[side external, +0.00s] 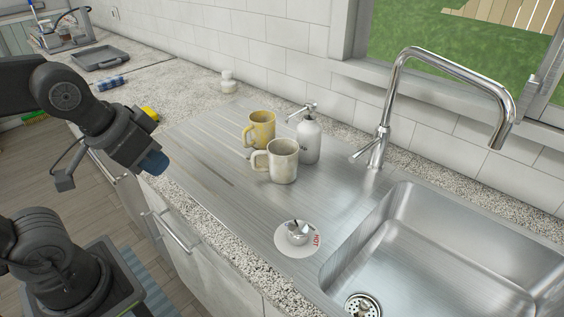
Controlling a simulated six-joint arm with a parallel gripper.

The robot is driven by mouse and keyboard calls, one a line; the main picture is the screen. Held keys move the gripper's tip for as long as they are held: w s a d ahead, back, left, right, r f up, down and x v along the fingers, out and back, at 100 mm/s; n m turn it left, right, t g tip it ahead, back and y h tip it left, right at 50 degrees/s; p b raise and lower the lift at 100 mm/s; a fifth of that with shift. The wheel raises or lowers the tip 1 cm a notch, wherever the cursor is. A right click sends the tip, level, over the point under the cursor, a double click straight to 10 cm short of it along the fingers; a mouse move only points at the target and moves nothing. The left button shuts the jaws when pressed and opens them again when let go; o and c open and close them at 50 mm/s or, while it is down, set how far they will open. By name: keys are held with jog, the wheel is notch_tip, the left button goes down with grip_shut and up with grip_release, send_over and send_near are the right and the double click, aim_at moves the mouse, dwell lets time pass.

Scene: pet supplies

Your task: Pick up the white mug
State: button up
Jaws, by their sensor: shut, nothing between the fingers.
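The white mug (284,162) stands upright on the ridged steel drainboard, its handle pointing left. Its off-white surface looks mottled. A yellow mug (263,128) stands just behind it to the left, and the two are close together. My gripper (153,163) is at the left, near the counter's front edge and well to the left of the white mug. It is shut and empty; its fingers are hard to make out beside the blue end of the arm.
A soap dispenser (309,139) stands right behind the white mug. A small metal item (298,234) sits on a round white disc in front. The sink (450,250) and tall tap (385,110) are at right. The drainboard left of the mugs is clear.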

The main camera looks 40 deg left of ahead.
jog(key=o, duration=1.9)
jog(key=shift+c, duration=0.2)
jog(key=w+d+r+m+g+y, duration=0.1)
jog(key=w+r+m+g, duration=0.1)
jog(key=w+m, duration=0.75)
jog(key=w+d+r+m+g+y, duration=0.2)
jog(key=w+m, duration=0.4)
jog(key=w, duration=0.6)
jog(key=m+y, duration=0.2)
jog(key=m, duration=0.3)
send_near(283, 151)
jog(key=shift+g, duration=0.4)
jog(key=f, duration=0.2)
jog(key=a+f, duration=0.1)
jog(key=f, duration=0.1)
jog(key=s+a+f, duration=0.1)
jog(key=f, duration=0.1)
jog(key=shift+f, duration=0.25)
